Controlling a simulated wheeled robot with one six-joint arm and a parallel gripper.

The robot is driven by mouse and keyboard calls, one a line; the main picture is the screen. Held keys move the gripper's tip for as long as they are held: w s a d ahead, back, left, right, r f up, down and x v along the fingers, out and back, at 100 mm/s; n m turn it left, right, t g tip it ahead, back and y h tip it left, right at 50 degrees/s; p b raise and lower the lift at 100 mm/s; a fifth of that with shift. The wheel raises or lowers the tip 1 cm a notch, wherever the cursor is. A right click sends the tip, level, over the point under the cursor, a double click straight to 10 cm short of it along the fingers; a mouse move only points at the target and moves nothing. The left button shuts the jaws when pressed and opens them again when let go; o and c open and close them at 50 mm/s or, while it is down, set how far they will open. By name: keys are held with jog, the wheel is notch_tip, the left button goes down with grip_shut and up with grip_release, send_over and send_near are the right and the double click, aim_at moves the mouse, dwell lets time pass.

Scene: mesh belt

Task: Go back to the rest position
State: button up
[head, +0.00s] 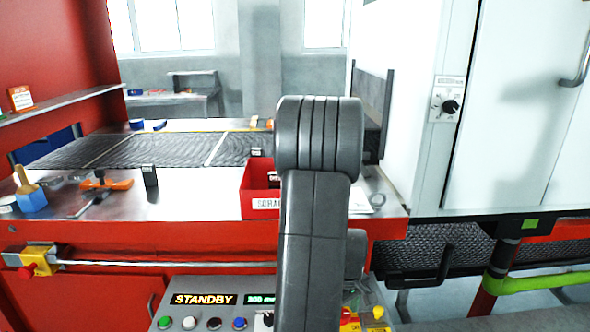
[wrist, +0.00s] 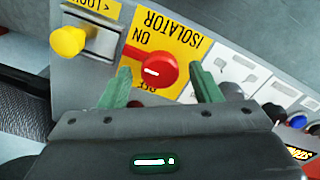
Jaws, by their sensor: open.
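My gripper (wrist: 160,72) is open in the wrist view, its two green fingers apart. The red isolator knob (wrist: 152,70) on its yellow plate (wrist: 185,42) shows between and beyond the fingers; I cannot tell whether they touch it. The white bar on the knob lies roughly across, with ON and OFF lettering on the plate. In the head view my arm stands in the middle and hides my gripper. Part of the yellow isolator plate (head: 350,326) shows at the right of the control panel (head: 255,296).
A yellow knob (wrist: 68,41) on a metal latch sits beside the isolator. The panel display (head: 203,299) reads STANDBY. Behind my arm are the mesh belt (head: 170,148), a red bin (head: 258,190) and loose tools on the metal ledge. A white cabinet (head: 520,110) stands at right.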

jog(key=shift+n, duration=0.4)
